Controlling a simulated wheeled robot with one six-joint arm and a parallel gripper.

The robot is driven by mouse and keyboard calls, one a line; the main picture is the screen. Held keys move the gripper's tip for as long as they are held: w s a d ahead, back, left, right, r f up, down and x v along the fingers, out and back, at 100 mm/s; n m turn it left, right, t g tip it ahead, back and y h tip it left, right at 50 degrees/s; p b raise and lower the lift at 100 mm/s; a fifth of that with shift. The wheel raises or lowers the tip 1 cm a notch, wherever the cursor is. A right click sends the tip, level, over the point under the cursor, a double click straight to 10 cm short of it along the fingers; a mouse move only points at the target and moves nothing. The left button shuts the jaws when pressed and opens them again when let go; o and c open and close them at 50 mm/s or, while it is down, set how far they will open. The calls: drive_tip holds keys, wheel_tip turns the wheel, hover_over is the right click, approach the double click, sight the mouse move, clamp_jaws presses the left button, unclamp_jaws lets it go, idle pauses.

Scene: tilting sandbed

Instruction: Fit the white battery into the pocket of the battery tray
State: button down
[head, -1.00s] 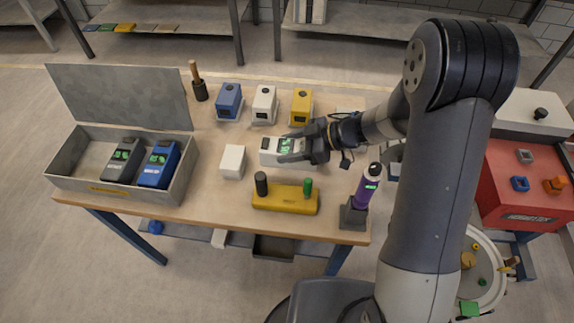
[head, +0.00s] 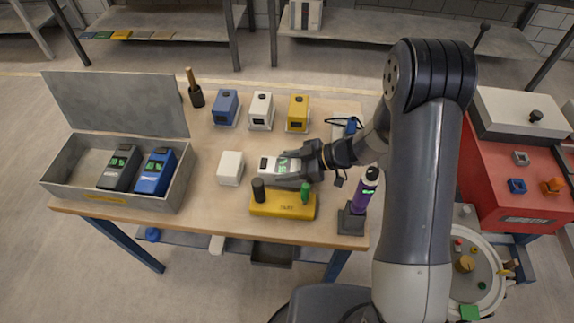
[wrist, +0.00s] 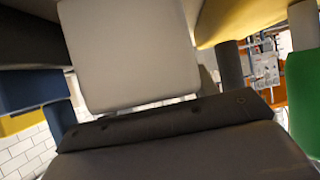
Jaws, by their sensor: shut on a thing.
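The white battery (head: 267,164), with a lit green display, lies in the jaws of my gripper (head: 298,170), just behind the yellow block. My gripper is shut on it from the right. In the wrist view a pale block face, likely the battery (wrist: 125,50), fills the upper middle. What I take for the battery tray is the open grey metal box (head: 172,199) at the table's left. It holds a black battery (head: 119,168) and a blue battery (head: 155,172); its pocket is not clearly visible. The battery's height above the table cannot be told.
A yellow block (head: 283,209) with a black post (head: 258,190) and a green post (head: 305,192) is close in front. A white cube (head: 230,168) stands between battery and box. Blue, white and yellow units (head: 299,113) line the back. A purple bottle (head: 365,190) stands right.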

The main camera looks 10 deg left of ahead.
drive_tip(key=c, duration=0.9)
unclamp_jaws()
drive_tip(key=shift+f, duration=0.1)
drive_tip(key=o, duration=0.4)
